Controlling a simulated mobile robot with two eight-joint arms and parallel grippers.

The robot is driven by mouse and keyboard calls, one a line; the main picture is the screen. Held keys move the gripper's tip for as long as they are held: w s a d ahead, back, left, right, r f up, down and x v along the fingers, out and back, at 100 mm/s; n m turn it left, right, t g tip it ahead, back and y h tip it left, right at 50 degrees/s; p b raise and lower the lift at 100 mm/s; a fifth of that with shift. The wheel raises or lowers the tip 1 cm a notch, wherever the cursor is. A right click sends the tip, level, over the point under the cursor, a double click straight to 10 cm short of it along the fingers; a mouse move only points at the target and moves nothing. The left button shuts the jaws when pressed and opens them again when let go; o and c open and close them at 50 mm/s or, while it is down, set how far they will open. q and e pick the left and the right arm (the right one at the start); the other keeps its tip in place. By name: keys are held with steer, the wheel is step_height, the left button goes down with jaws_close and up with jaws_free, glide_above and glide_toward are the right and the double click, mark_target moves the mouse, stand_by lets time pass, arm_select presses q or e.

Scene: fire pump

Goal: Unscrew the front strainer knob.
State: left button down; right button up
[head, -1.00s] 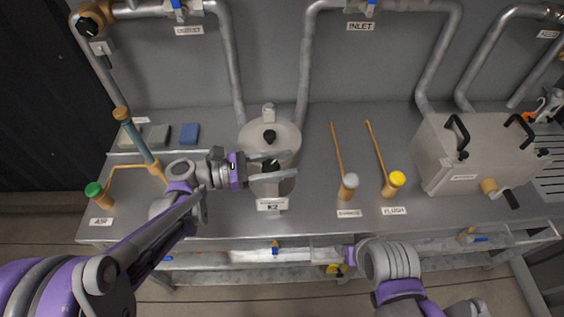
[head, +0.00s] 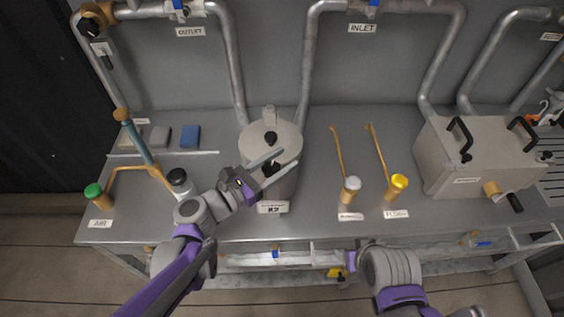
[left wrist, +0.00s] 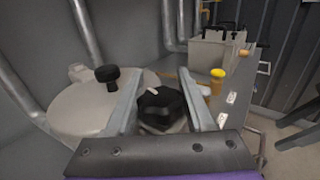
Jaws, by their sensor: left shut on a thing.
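The strainer is a pale grey round pot (head: 285,188) at the table's front, left of centre in the head view. Its front knob (left wrist: 162,106) is black and faceted, with a small white mark on top. It sits at the pot's near side and is partly covered by a finger in the head view (head: 269,167). My left gripper (head: 272,165) reaches in diagonally from the lower left. In the left wrist view its two fingers (left wrist: 161,105) lie on either side of the front knob, shut on it. My right arm (head: 390,268) is at the lower right; its fingers cannot be made out.
A second black knob (left wrist: 107,73) stands farther back on the lid. A black-and-white cap (head: 179,178) stands left of the gripper.

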arm_select(q)
steer(key=shift+w+a+n+t+y, duration=0.1)
steer(key=shift+n+t+y, duration=0.55)
steer(key=shift+t+y, duration=0.1)
steer(key=shift+w+a+n+t+y, duration=0.1)
steer(key=shift+n+t+y, duration=0.55)
steer(key=shift+t, duration=0.1)
steer(key=shift+c, duration=1.4)
jaws_free()
